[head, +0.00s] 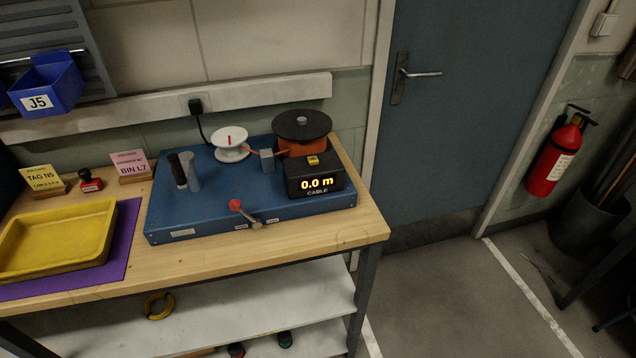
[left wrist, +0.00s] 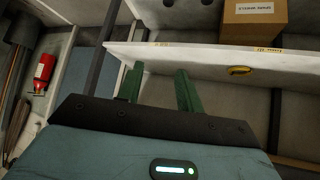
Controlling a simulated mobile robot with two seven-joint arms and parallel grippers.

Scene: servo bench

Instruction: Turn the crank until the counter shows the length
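The counter (head: 316,184) on the blue bench unit (head: 230,208) reads "0.0 m" above the word CABLE. A black upright grip (head: 177,171) beside a grey post (head: 191,173) stands at the unit's left and looks like the crank. A white spool (head: 231,145) and a dark-topped orange reel (head: 302,130) sit at the back, with orange cable between them through a small grey block (head: 267,160). A red-knobbed lever (head: 245,213) is at the front. My left gripper (left wrist: 160,85) is open and empty in the left wrist view, away from the unit. My right gripper is not in view.
A yellow tray (head: 60,268) lies on a purple mat (head: 122,240) at left. Two cards (head: 43,181), (head: 131,166) and a red-black stamp (head: 90,181) stand behind. A yellow cable coil (head: 158,305) is on the shelf below. Bare wood (head: 352,236) borders the unit's front right.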

